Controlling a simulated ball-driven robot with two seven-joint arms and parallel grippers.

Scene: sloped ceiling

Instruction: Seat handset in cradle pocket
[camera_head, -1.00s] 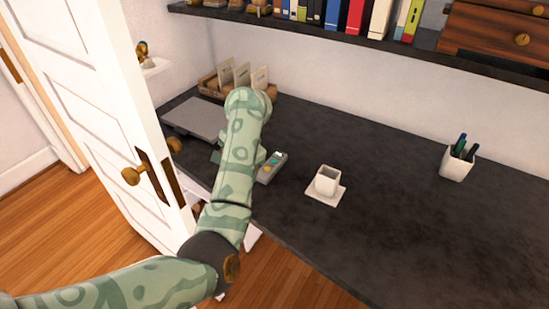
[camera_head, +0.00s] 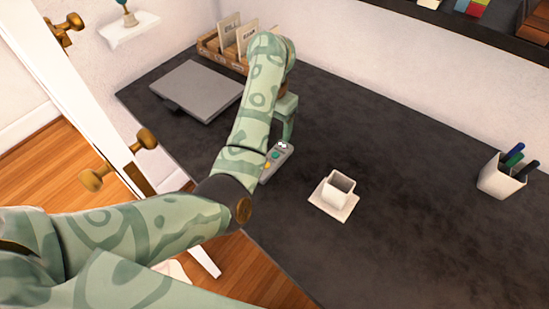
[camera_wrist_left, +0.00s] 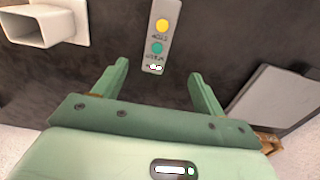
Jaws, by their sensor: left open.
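The handset (camera_head: 276,161) is a slim grey remote-like piece with yellow and green buttons and lies flat on the dark desk. It also shows in the left wrist view (camera_wrist_left: 155,45), beyond the fingertips and roughly centred between them. The cradle (camera_head: 331,204) is a white square open-topped pocket on a white plate, right of the handset, and its pocket looks empty. My left gripper (camera_head: 287,127) is at the handset's far end, partly hidden by my arm. My right gripper is not in view.
A closed grey laptop (camera_head: 200,88) and a wooden card rack (camera_head: 209,47) stand at the far left of the desk. A white pen cup (camera_head: 502,178) stands at the right. A white door (camera_head: 75,100) stands by the left edge. Desk around the cradle is clear.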

